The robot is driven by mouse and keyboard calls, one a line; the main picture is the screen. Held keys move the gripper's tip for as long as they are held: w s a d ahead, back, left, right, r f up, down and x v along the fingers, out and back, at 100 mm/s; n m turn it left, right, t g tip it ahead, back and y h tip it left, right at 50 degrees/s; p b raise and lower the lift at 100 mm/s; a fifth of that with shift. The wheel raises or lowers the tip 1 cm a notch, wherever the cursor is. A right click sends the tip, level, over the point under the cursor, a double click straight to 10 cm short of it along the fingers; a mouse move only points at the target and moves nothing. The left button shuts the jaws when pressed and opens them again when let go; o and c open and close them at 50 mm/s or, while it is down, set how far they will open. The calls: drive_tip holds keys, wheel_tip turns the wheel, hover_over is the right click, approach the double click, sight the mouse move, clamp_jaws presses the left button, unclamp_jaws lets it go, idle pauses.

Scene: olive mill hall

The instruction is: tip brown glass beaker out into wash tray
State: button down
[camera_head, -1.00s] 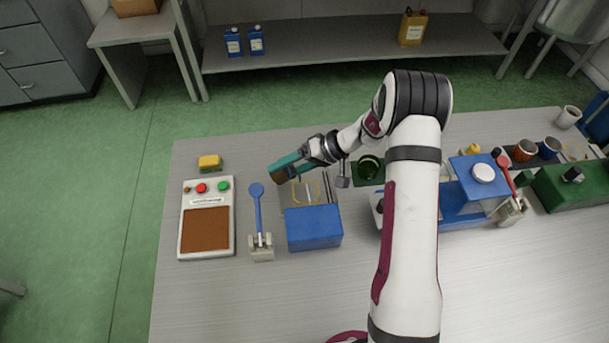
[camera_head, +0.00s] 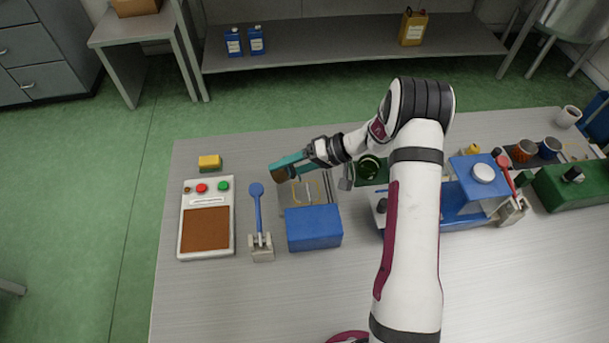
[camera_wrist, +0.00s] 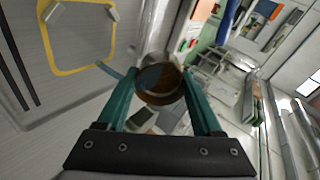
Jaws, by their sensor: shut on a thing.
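My gripper (camera_head: 284,170) has teal fingers and is shut on the brown glass beaker (camera_head: 281,174). The beaker is off the bench, over the back left corner of a pale grey shallow tray-like surface (camera_head: 327,202). That surface has a yellow outline and dark bars, and is probably the wash tray. In the wrist view the beaker (camera_wrist: 160,84) sits between the fingertips, with its round brown rim showing; its exact tilt is hard to tell. The grey surface (camera_wrist: 50,100) lies to the left there. I cannot make out any contents falling.
A blue box (camera_head: 313,228) adjoins the grey surface in front. A blue-handled lever (camera_head: 257,208), a panel with red and green buttons (camera_head: 207,220) and a yellow sponge (camera_head: 209,162) stand left. A dark green stand (camera_head: 362,180) and blue apparatus (camera_head: 462,212) are right.

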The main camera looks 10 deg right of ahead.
drive_tip(key=shift+d+r+y, duration=0.15)
drive_tip(key=shift+y, duration=0.6)
drive_tip(key=shift+d+r+y, duration=0.1)
drive_tip(key=shift+d+y, duration=0.05)
drive_tip(key=shift+y, duration=0.6)
idle(1.0)
drive_tip(key=shift+d+r+y, duration=0.1)
drive_tip(key=shift+d+y, duration=0.65)
drive_tip(key=shift+y, duration=0.15)
idle(0.4)
drive_tip(key=shift+d+r+m+t+y, duration=0.2)
drive_tip(key=shift+r+m+t+y, duration=0.1)
drive_tip(key=shift+r+y, duration=0.85)
idle(0.6)
